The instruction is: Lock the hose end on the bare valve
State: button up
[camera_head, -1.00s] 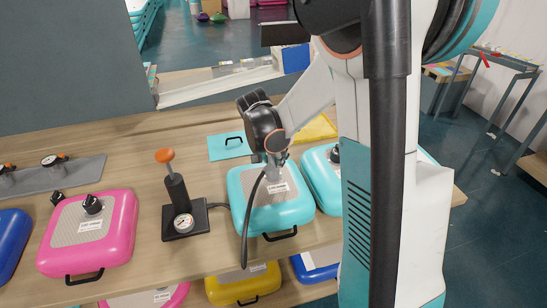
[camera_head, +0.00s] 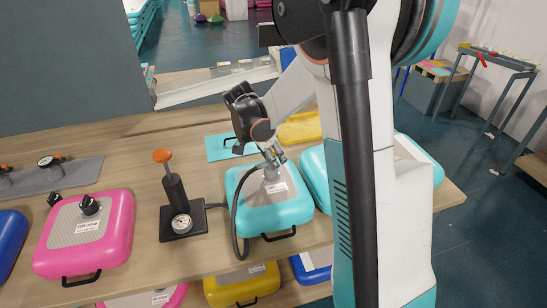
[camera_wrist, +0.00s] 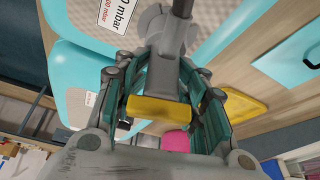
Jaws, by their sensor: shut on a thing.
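My gripper (camera_head: 274,157) is above the middle of the turquoise track case (camera_head: 262,217), tilted. In the wrist view its fingers close on the grey hose end (camera_wrist: 163,75). The black hose (camera_head: 234,212) loops from it down over the case's left front side. The hose end's winged grey collar (camera_wrist: 170,30) lies close to the turquoise case's grey top panel. The valve is hidden under the hose end and fingers, so I cannot tell whether they are joined or turned to lock.
A black pump (camera_head: 175,195) with an orange knob and gauge stands left of the case. A pink case (camera_head: 85,255) with a black-capped valve is further left. Another turquoise case (camera_head: 312,172) stands close on the right. A yellow case (camera_head: 240,288) sits below the bench.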

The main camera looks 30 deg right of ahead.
jog(key=o, duration=1.2)
jog(key=shift+o, duration=0.2)
jog(key=v, duration=1.2)
